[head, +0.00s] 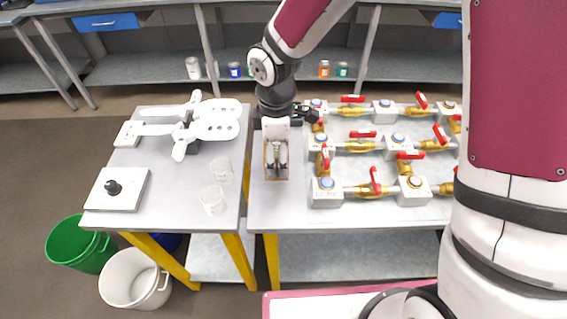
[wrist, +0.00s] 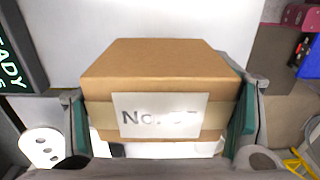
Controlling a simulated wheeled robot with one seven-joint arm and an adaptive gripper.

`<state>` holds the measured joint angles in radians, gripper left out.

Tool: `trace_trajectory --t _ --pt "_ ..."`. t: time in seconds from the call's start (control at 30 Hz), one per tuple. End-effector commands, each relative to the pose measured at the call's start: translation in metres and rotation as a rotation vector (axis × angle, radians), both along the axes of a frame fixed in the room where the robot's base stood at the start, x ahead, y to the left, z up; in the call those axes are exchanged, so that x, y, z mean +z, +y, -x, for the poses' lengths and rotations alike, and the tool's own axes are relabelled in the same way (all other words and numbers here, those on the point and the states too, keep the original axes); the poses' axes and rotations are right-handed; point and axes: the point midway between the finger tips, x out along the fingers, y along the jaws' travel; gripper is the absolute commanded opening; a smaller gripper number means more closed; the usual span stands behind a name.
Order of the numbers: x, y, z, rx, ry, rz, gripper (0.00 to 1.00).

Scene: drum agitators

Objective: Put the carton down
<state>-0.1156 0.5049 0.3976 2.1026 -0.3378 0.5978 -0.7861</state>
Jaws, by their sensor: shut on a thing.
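A brown cardboard carton (wrist: 158,65) with tape and a white label reading "No." and a partly washed-out number fills the middle of the wrist view. My gripper (wrist: 158,118) is shut on it, with a teal pad against each side. In the head view my gripper (head: 277,158) points down over the left end of the right-hand table (head: 262,210). It covers most of the carton there, and only brown edges show around the fingers. I cannot tell whether the carton's underside touches the tabletop.
Valve assemblies with red handles (head: 375,180) fill the right-hand table close by. The left table holds a white paddle device (head: 215,120), two clear beakers (head: 213,200) and a plate with a black knob (head: 117,189). Green (head: 78,245) and white (head: 135,280) buckets stand below.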

Motion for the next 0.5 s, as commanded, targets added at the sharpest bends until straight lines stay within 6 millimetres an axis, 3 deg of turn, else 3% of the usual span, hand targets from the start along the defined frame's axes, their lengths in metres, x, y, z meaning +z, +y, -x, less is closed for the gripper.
trace_trajectory --t 0.5 --pt "-0.053 0.0 0.0 0.001 0.0 0.0 0.41"
